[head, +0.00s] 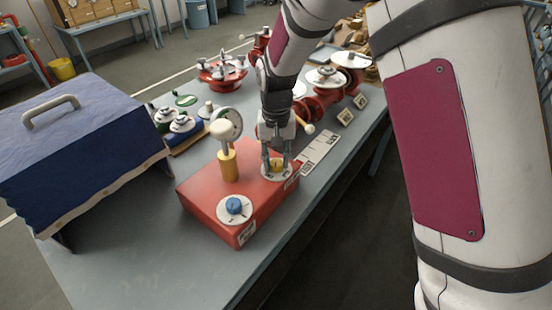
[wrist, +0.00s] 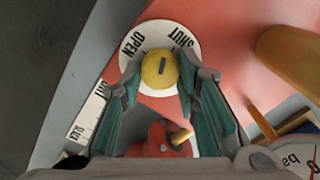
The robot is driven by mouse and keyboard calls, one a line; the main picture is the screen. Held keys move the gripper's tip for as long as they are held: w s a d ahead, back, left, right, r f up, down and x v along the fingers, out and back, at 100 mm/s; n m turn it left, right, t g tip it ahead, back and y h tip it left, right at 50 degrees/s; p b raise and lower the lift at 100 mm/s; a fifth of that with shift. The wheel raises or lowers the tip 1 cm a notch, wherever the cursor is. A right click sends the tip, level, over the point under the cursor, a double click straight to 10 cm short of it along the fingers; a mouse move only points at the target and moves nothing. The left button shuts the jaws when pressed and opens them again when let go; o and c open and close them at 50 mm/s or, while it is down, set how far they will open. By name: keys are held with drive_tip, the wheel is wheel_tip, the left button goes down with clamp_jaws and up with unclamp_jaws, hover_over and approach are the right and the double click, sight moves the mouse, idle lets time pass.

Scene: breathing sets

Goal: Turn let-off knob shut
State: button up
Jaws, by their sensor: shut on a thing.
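The yellow let-off knob (head: 276,163) sits on a white dial on top of a red box (head: 215,190). In the wrist view the yellow knob (wrist: 158,72) lies between my fingertips, and its dark pointer line faces the gap between the printed words OPEN and SHUT on the dial (wrist: 150,38). My gripper (head: 276,160) comes down from above and is shut on the knob; it also shows in the wrist view (wrist: 164,76). The fingers hide part of the knob and dial in the head view.
On the red box are a blue knob (head: 234,205), a yellow post (head: 228,166) and a round gauge (head: 228,122), close left of my gripper. A blue-covered case (head: 80,150) stands left. Red valves (head: 318,100) are behind. The bench front (head: 150,275) is clear.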

sight(277, 162)
drive_tip(key=m+p, duration=0.1)
drive_tip(key=m, duration=0.4)
drive_tip(key=shift+d, duration=0.1)
drive_tip(key=shift+m, duration=0.3)
idle(0.4)
drive_tip(key=o, duration=1.2)
wheel_tip(277, 162, up, 12)
drive_tip(key=shift+r, duration=0.1)
